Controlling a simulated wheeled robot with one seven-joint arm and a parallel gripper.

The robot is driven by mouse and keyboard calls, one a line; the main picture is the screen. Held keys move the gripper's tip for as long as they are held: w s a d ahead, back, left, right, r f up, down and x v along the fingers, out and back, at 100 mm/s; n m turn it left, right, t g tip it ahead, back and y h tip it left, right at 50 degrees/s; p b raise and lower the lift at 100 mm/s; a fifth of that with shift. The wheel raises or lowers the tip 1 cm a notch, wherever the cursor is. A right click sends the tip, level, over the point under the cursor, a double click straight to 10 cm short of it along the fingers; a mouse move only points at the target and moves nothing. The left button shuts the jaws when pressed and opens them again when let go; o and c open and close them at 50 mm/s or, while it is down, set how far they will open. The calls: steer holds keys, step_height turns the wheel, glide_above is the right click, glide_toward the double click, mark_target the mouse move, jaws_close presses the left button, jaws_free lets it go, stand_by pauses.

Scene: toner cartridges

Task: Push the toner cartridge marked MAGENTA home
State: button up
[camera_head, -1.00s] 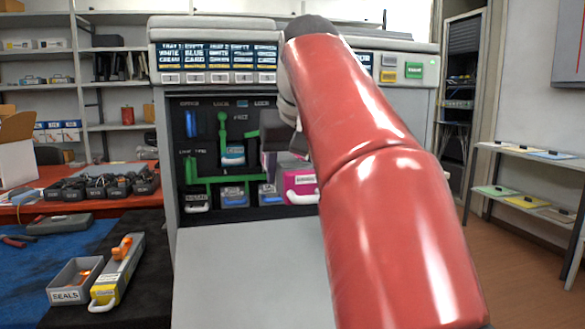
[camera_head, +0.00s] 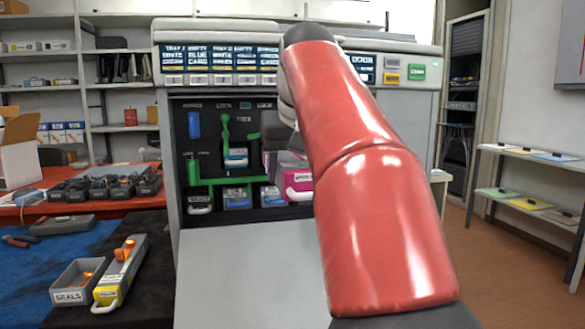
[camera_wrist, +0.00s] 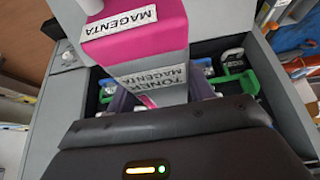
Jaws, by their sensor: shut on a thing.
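The cartridge marked MAGENTA (camera_head: 298,185) has a bright pink end and shows at the front of the open printer bay, partly behind my red arm. In the wrist view the cartridge (camera_wrist: 140,40) fills the top middle, with its MAGENTA and TONER MAGENTA labels readable and a white handle at its end. My gripper (camera_wrist: 165,98) is shut on the cartridge's body. The fingertips are mostly hidden. The printer bay (camera_head: 220,160) holds a row of cartridges at its bottom and green levers. My arm hides the bay's right side, so I cannot tell whether the cartridge is inside its slot.
The printer's lowered grey door (camera_head: 250,265) lies in front of the bay. At left, a SEALS bin (camera_head: 75,284) and a yellow-ended cartridge (camera_head: 118,275) rest on a dark mat. A red table (camera_head: 30,205) holds several dark units. Shelves (camera_head: 525,200) stand at right.

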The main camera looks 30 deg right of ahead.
mark_target(288, 157)
steer(key=shift+r, duration=0.1)
steer(key=shift+w+d, duration=0.25)
steer(key=shift+w, duration=0.65)
steer(key=shift+w+d, duration=0.25)
steer(key=shift+w, duration=0.6)
steer(key=o, duration=1.4)
steer(key=shift+o, duration=1.3)
steer(key=shift+f, duration=0.25)
